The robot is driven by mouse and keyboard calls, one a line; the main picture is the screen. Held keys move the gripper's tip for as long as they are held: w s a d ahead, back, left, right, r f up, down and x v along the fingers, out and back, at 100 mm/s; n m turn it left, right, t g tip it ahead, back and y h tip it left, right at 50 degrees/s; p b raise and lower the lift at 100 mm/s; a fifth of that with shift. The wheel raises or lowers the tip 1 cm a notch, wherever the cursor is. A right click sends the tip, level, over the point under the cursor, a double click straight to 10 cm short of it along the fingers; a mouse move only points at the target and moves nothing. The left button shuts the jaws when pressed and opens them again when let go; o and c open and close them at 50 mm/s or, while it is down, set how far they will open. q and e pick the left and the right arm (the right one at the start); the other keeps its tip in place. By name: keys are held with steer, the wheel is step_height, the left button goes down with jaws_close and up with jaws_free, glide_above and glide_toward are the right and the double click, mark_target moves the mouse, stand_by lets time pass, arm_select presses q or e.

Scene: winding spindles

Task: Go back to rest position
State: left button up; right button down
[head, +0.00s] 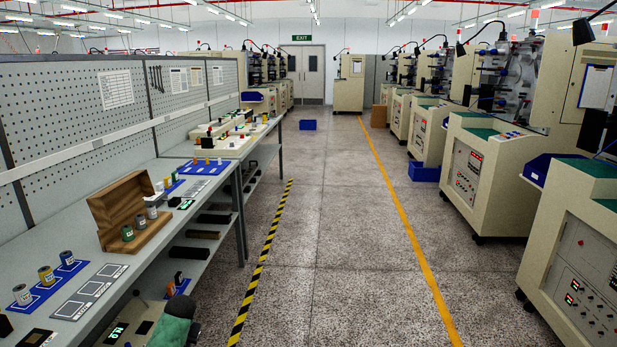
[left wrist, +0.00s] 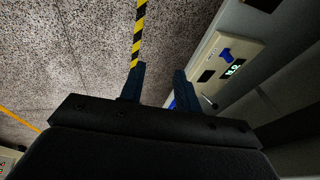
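My left gripper (left wrist: 158,72) shows in the left wrist view with its two dark blue fingers apart and nothing between them. It hangs over the speckled floor, beside a pale device (left wrist: 222,72) with a lit display. I do not see the left gripper's fingers in the head view. My right gripper is in neither view. Several spools stand on a blue mat (head: 43,285) near the front.
A scale with a lit display (head: 117,333) sits low under the bench. Beige winding machines (head: 485,170) line the right side. Blue bins (head: 424,171) stand by them. The aisle (head: 340,240) between the yellow line and the striped tape is clear.

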arm_select(q)
steer(key=s+d+f+m+h, duration=0.1)
steer(key=s+d+f, duration=0.2)
steer(key=s+d, duration=0.35)
steer(key=s+d+f+b, duration=0.1)
steer(key=s+d+f, duration=0.25)
steer(key=s, duration=0.65)
steer(key=s+d+f+m+h, duration=0.1)
steer(key=s+d+f, duration=0.2)
steer(key=s+d, duration=0.45)
steer(key=s+d+r+h, duration=0.1)
steer(key=s+d+r, duration=0.1)
steer(key=s, duration=0.6)
steer(key=s+d+r+h+b, duration=0.1)
steer(key=s+d+r, duration=0.1)
steer(key=s, duration=0.7)
steer(key=s+d+r, duration=0.2)
steer(key=s+d, duration=0.2)
steer(key=s, duration=0.5)
steer(key=shift+d+g+h+b, duration=0.25)
steer(key=shift+g+h+b, duration=0.15)
steer(key=shift+f+n, duration=0.1)
steer(key=shift+n, duration=0.2)
